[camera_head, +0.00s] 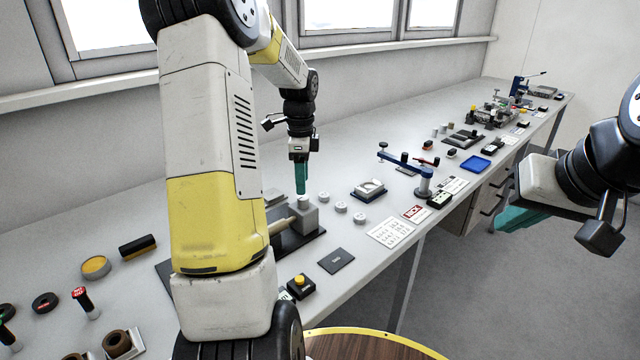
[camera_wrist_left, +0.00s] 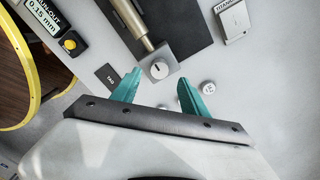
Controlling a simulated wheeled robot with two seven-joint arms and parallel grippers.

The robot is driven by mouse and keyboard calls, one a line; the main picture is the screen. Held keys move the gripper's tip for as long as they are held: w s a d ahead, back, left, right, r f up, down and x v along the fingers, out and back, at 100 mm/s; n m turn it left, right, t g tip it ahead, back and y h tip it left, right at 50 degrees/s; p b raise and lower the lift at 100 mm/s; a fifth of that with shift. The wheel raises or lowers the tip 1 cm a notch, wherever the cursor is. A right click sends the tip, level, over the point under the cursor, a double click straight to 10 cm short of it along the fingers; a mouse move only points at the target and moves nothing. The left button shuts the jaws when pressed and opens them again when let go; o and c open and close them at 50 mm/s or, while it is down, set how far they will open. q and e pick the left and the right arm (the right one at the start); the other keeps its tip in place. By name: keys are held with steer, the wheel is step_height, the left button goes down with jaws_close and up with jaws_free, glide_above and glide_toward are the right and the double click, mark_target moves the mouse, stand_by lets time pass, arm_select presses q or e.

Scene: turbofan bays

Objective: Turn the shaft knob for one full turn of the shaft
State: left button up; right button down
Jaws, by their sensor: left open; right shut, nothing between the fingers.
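The shaft knob (camera_wrist_left: 159,69) is a small light round cap with a dark line mark, on a grey block (camera_wrist_left: 178,53) at the end of a brass-coloured shaft (camera_wrist_left: 137,22). In the head view the grey block (camera_head: 306,217) stands on a dark base plate, partly behind my left arm. My left gripper (camera_head: 301,192) points down just above the knob. In the left wrist view its teal fingers (camera_wrist_left: 160,84) are apart, to either side of the knob and slightly below it in the picture; no contact is visible. My right gripper (camera_head: 520,218) is shut and empty, off the bench at the right.
White round pieces (camera_head: 341,207) and a dark card (camera_head: 336,260) lie near the block. A box with a yellow button (camera_head: 300,286) stands at the front edge. A blue clamp-like arm (camera_head: 424,180) stands farther right. A yellow-rimmed round top (camera_head: 375,343) is below the bench.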

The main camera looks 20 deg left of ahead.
arm_select(q)
steer(key=shift+r, duration=1.3)
